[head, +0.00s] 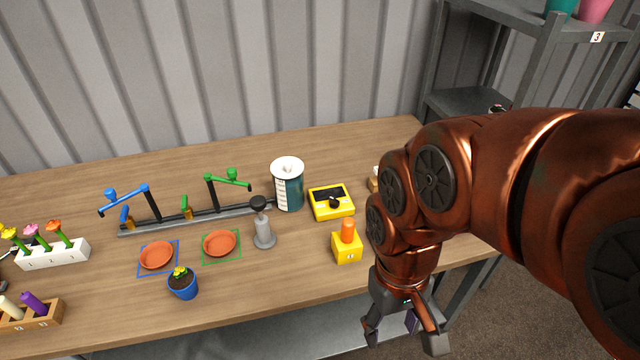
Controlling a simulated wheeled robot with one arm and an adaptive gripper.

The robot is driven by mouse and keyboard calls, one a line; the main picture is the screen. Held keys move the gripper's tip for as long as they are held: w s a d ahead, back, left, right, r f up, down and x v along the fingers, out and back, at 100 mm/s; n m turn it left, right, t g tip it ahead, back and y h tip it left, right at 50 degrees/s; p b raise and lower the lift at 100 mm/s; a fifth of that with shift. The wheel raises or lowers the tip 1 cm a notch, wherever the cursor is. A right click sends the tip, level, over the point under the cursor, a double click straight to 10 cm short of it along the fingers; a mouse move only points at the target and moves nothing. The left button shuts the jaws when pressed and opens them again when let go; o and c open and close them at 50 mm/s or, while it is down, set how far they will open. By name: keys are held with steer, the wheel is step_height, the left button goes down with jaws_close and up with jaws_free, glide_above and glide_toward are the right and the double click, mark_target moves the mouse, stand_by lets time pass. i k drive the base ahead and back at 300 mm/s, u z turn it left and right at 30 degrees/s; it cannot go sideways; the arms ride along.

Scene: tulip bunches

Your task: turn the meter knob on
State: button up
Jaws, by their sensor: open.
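The meter (331,201) is a yellow box with a dark display, at the back right of the wooden table. Its black knob (334,204) sits on the top face; I cannot tell its setting. My gripper (406,344) hangs open and empty, fingers down, at the table's front right edge. It is in front of and to the right of the meter, well apart from it.
A yellow block with an orange peg (347,243) stands between the meter and my gripper. Orange saucers (220,243) and a small potted plant (183,283) lie further left.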

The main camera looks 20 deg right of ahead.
mark_target(334, 203)
steer(key=k, duration=1.15)
steer(key=u, duration=0.8)
steer(key=i, duration=1.3)
steer(key=z, duration=0.7)
